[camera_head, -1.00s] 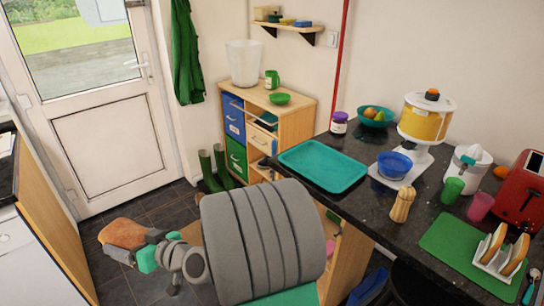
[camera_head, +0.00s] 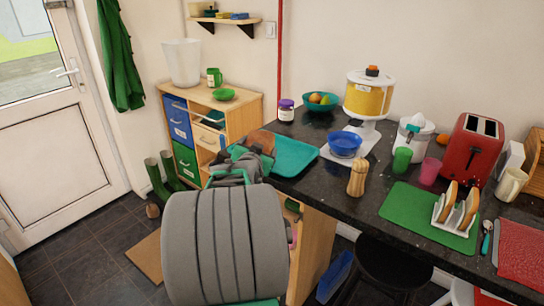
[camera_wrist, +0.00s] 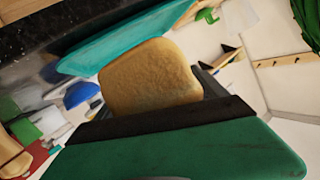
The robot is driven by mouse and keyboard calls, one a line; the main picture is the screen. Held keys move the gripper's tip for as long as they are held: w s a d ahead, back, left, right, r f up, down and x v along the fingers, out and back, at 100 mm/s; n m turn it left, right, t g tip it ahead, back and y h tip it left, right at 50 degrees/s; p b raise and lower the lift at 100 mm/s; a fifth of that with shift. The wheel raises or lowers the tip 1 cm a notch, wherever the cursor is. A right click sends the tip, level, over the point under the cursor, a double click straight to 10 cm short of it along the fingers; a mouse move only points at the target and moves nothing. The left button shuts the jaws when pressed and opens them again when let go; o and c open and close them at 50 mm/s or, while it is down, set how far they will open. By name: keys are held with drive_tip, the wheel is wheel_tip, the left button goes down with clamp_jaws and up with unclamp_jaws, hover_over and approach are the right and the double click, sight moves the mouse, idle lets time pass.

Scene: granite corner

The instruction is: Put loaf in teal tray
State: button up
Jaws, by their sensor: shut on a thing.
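The loaf (camera_wrist: 150,78) is a brown, rounded block, held in my gripper (camera_wrist: 175,105) in the wrist view. In the head view the loaf (camera_head: 262,140) shows just past my gripper (camera_head: 250,150), in front of the tray's left end. The teal tray (camera_head: 292,158) lies flat on the dark counter, its left part hidden behind my arm and the loaf. The tray also shows in the wrist view (camera_wrist: 115,42), behind the loaf. I cannot tell the loaf's height above the tray.
On the counter, a purple-lidded jar (camera_head: 286,110), a fruit bowl (camera_head: 319,101), a blue bowl (camera_head: 345,144) on a white scale and a wooden pepper mill (camera_head: 357,178) stand around the tray. A wooden drawer unit (camera_head: 237,115) stands left of the counter.

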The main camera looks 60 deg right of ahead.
drive_tip(key=s+d+r+m+g+h+b, duration=0.1)
drive_tip(key=s+d+r+m+g, duration=0.25)
drive_tip(key=s, duration=0.35)
drive_tip(key=s+d+r+m+g, duration=0.2)
drive_tip(key=s+r+g, duration=0.15)
drive_tip(key=s, duration=0.35)
drive_tip(key=p, duration=0.2)
hover_over(286, 159)
drive_tip(key=f, duration=0.9)
drive_tip(key=shift+s+a+f, duration=0.1)
drive_tip(key=shift+s+a, duration=0.2)
drive_tip(key=shift+s, duration=0.05)
drive_tip(key=shift+w+d+f, duration=0.15)
drive_tip(key=shift+w+f, duration=0.05)
drive_tip(key=shift+f, duration=0.1)
wheel_tip(286, 159, down, 4)
drive_tip(key=shift+w+d+r+p, duration=0.1)
drive_tip(key=shift+w+r+p, duration=0.05)
drive_tip(key=shift+r+p, duration=0.15)
drive_tip(key=shift+f, duration=0.1)
drive_tip(key=o, duration=1.5)
